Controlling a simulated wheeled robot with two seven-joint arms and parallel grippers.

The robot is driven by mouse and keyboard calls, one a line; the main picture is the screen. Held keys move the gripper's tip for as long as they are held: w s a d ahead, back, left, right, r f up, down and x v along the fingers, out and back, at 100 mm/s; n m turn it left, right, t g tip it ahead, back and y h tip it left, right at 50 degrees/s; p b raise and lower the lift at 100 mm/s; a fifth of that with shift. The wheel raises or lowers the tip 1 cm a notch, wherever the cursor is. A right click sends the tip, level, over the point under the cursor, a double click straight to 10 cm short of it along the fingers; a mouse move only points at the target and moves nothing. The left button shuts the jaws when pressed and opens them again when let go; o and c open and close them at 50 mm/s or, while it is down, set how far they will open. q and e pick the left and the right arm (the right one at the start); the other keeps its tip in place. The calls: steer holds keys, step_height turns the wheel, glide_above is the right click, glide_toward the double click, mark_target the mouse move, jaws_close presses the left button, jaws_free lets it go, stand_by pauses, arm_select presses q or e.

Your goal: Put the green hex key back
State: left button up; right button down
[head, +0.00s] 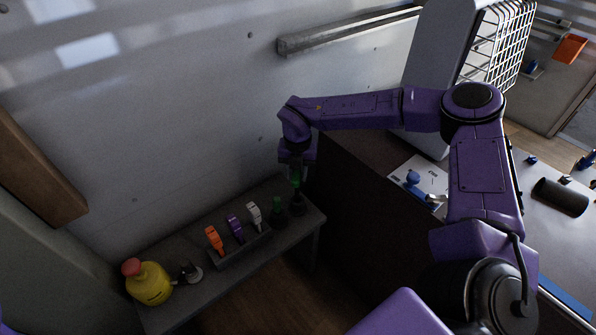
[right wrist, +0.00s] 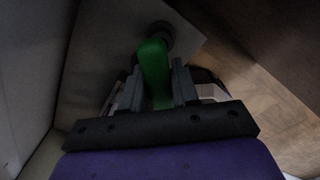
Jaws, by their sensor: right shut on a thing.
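The green hex key (right wrist: 155,72) is between the fingers of my right gripper (right wrist: 158,88), which is shut on it. In the head view my right gripper (head: 297,184) points down over the right end of a low grey bench, and a bit of green shows at its tips. A rack (head: 240,248) on the bench holds an orange key (head: 214,240), a purple key (head: 235,228) and a white key (head: 254,215), all upright. The rack is left of my gripper. I cannot tell whether the green key touches anything below. My left gripper is not in view.
A dark green object (head: 278,208) stands between the rack and my gripper. A yellow bottle with a red top (head: 150,285) and a small grey-white object (head: 192,273) stand at the bench's left. A dark cabinet side (head: 350,215) is close on the right; the wall (head: 190,130) is behind.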

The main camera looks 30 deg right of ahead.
steer(key=shift+f+b, duration=2.1)
steer(key=shift+f, duration=1.05)
jaws_free()
steer(key=shift+r, duration=0.15)
steer(key=shift+s+r+p, duration=0.1)
steer(key=shift+r+p, duration=4.25)
steer(key=shift+r, duration=0.6)
step_height(320, 180, up, 10)
steer(key=shift+r+p, duration=0.25)
steer(key=shift+p, duration=0.1)
